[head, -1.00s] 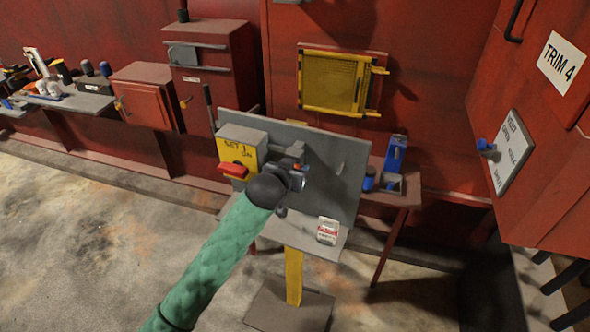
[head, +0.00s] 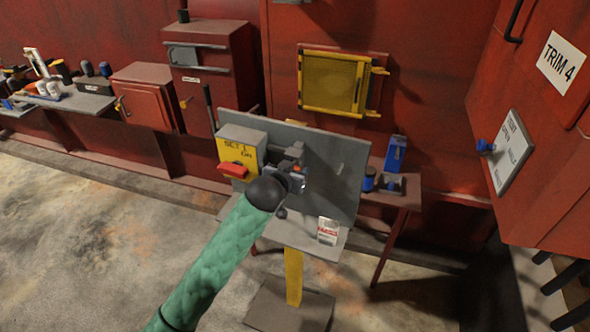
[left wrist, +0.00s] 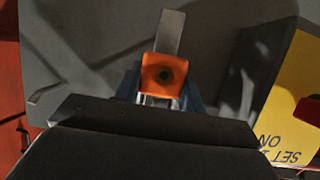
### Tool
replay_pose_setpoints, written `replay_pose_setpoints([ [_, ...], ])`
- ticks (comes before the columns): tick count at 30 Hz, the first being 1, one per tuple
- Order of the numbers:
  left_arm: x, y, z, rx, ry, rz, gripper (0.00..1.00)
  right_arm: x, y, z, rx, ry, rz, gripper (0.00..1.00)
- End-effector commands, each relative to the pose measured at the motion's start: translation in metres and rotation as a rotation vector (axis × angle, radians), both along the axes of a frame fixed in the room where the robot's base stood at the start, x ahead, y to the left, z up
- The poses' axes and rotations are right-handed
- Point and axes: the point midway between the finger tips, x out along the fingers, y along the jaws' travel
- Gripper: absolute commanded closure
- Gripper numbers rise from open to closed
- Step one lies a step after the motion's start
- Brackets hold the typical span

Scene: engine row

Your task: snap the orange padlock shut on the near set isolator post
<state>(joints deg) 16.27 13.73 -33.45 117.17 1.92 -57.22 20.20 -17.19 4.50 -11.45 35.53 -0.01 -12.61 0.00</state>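The orange padlock (left wrist: 163,76) shows in the left wrist view, with a dark round keyhole facing the camera. It sits between the blue fingers of my left gripper (left wrist: 160,88), which appear shut on it. A grey flat bar (left wrist: 169,32) stands right behind it; whether they touch, I cannot tell. In the head view my left gripper (head: 297,181) is in front of the grey panel, just right of the yellow SET 1 isolator box (head: 232,153) with its red handle (head: 233,171). The shackle is mostly hidden. My right gripper is not in view.
The grey panel (head: 335,165) stands on a yellow post, with a small shelf bearing a red-and-white tag (head: 328,230). A side table (head: 398,190) with blue items is behind at right. A red cabinet (head: 545,150) closes off the right. Floor at left is clear.

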Motion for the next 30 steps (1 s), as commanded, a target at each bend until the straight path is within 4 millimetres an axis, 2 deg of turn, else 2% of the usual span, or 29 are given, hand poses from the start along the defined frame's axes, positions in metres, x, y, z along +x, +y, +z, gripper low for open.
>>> replay_pose_setpoints([
  [1,0.000,0.000,0.000,0.000,-0.001,0.000,0.53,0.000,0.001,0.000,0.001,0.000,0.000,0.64],
  [3,0.000,0.000,0.000,0.000,0.000,0.000,0.39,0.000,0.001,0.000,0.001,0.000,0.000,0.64],
  [4,0.000,0.000,0.000,0.000,0.000,0.000,0.35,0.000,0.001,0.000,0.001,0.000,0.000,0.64],
  [15,-0.004,0.002,0.000,0.000,0.000,0.000,0.35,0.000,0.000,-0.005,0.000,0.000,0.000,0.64],
  [24,-0.041,0.018,0.014,0.000,-0.002,-0.001,0.35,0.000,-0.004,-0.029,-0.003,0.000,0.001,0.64],
  [30,-0.060,0.026,0.025,0.000,-0.001,0.000,0.35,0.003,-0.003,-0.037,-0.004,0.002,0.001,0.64],
])
